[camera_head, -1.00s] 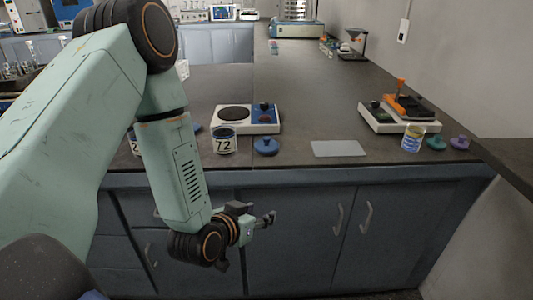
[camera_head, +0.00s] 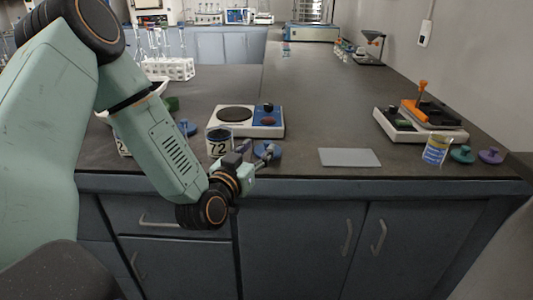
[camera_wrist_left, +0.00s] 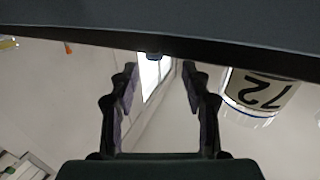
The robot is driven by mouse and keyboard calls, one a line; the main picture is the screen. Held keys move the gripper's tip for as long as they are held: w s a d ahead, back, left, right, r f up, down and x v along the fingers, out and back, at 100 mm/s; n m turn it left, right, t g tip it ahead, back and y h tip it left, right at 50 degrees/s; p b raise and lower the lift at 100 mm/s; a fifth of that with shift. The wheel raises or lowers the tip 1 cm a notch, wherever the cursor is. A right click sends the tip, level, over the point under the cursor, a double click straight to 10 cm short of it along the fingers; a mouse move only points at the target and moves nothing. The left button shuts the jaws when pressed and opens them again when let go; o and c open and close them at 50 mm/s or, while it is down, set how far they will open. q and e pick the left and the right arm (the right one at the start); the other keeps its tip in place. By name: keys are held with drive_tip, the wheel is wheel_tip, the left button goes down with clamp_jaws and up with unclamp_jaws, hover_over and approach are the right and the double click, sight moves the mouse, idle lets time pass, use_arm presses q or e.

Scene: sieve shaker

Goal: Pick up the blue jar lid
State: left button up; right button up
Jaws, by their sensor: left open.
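A blue jar lid (camera_head: 274,151) with a knob on top lies on the bench, right of the jar marked 72 (camera_head: 219,147). My left gripper (camera_head: 256,156) is open at the bench's front edge, in front of the lid, and its fingers partly cover the lid in the head view. The left wrist view is upside down: a small dark blue part, seemingly the lid (camera_wrist_left: 155,56), shows between the open fingers (camera_wrist_left: 160,85), and the 72 jar (camera_wrist_left: 261,92) is beside them. Nothing is held. My right gripper is out of view.
A second blue lid (camera_head: 188,128) lies behind my left arm. A grey plate (camera_head: 349,157) lies to the right, then a jar with a blue and yellow label (camera_head: 436,150), a teal lid (camera_head: 461,154) and a purple lid (camera_head: 491,156).

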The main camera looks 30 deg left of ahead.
sight(268, 142)
use_arm(q)
drive_tip(key=shift+w+d+b, duration=0.25)
drive_tip(key=shift+w+b, duration=0.05)
drive_tip(key=shift+w, duration=0.3)
drive_tip(key=shift+w+d+b, duration=0.2)
drive_tip(key=shift+w+b, duration=0.05)
drive_tip(key=shift+w, duration=0.35)
drive_tip(key=shift+w+a+f+b, duration=0.2)
drive_tip(key=shift+w+a+b, duration=0.1)
drive_tip(key=shift+w, duration=0.3)
drive_tip(key=shift+w+a+f+b, duration=0.15)
drive_tip(key=shift+w+a, duration=0.1)
drive_tip(key=shift+w, duration=0.3)
drive_tip(key=shift+w+a, duration=0.15)
drive_tip(key=shift+w, duration=0.1)
drive_tip(key=shift+w+d+r, duration=0.15)
drive_tip(key=shift+d+r, duration=0.15)
drive_tip(key=shift+d, duration=0.05)
drive_tip(key=shift+a+f, duration=0.15)
drive_tip(key=shift+a, duration=0.1)
drive_tip(key=shift+c, duration=1.4)
drive_tip(key=shift+d, duration=0.15)
drive_tip(key=c, duration=0.4)
clamp_jaws()
